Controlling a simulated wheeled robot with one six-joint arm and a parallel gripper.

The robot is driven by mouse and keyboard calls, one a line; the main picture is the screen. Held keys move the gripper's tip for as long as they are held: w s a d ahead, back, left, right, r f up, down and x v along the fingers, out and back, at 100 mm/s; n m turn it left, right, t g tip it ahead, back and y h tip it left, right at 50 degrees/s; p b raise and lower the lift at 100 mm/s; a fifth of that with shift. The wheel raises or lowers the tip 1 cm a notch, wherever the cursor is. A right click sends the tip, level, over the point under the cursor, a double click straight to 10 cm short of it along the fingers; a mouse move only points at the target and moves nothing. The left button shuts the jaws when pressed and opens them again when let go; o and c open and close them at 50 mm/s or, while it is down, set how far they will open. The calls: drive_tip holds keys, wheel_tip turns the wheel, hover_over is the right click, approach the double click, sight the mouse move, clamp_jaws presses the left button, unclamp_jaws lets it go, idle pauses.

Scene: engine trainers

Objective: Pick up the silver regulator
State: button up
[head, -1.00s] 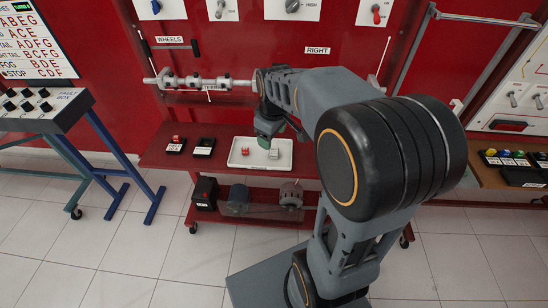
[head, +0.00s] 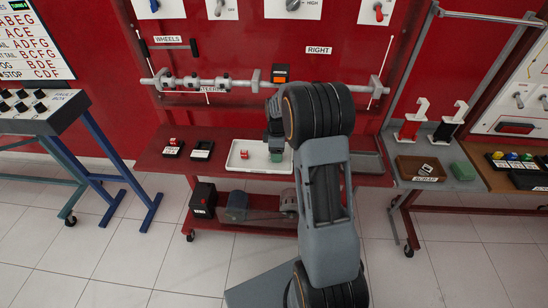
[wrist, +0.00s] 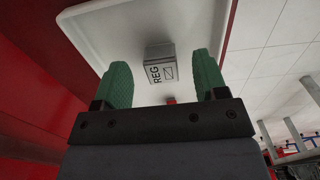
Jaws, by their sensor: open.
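The silver regulator (wrist: 160,66), a small grey block marked REG, lies on the white tray (wrist: 95,25). In the wrist view it sits in the gap between the two green fingertips of my gripper (wrist: 161,60), with room on both sides. I cannot tell how far the tips are above the tray. In the head view my gripper (head: 276,157) points down over the right part of the tray (head: 238,165), and the regulator is hidden behind it. My gripper is open and empty.
A red block (head: 244,154) lies on the tray left of my gripper. Two black holders (head: 202,150) stand left of the tray on the red bench. A grey axle bar (head: 215,83) crosses the panel behind. A brown scrap box (head: 420,169) stands on the right bench.

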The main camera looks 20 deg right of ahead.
drive_tip(key=shift+f, duration=0.75)
drive_tip(key=c, duration=1)
drive_tip(key=shift+r, duration=0.1)
